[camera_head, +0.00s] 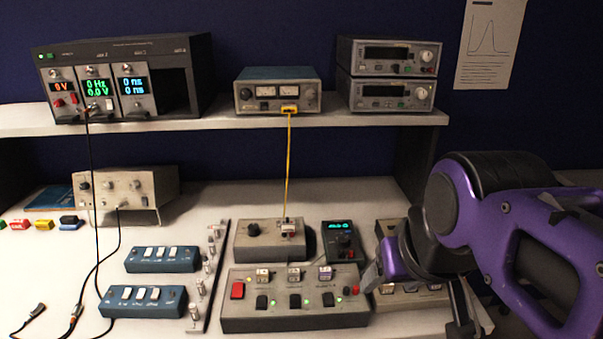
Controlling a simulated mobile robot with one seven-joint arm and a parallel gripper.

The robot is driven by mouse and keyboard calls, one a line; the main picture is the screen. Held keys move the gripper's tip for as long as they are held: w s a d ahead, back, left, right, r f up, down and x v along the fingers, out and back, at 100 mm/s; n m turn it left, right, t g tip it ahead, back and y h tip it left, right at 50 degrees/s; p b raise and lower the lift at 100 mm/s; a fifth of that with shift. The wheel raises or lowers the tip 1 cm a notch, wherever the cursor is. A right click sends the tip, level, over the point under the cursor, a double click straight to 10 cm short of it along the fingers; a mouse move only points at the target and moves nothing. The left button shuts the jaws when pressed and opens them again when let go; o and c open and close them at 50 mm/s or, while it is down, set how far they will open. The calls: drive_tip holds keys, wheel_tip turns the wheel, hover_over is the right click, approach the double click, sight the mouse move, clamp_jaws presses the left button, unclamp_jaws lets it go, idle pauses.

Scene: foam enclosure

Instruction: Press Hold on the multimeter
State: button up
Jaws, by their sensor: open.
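The multimeter (341,241) looks to be the small dark handheld unit with a lit green display and a round dial below it. It lies on the bench right of centre, behind the grey switch box. Its Hold button is too small to make out. My gripper (413,296) is to the right of the multimeter and nearer the camera, at the end of my purple and black arm. The gripper is open and nothing shows between its fingers. It appears apart from the multimeter, though the depth between them is hard to judge.
A grey switch box (295,312) stands in front of the multimeter. A grey box with a yellow cable (262,243) is on its left. Another panel (402,299) lies partly behind my gripper. The shelf (230,123) above carries instruments. The bench's left part has blue switch boxes (160,259) and cables.

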clamp_jaws()
idle(1.5)
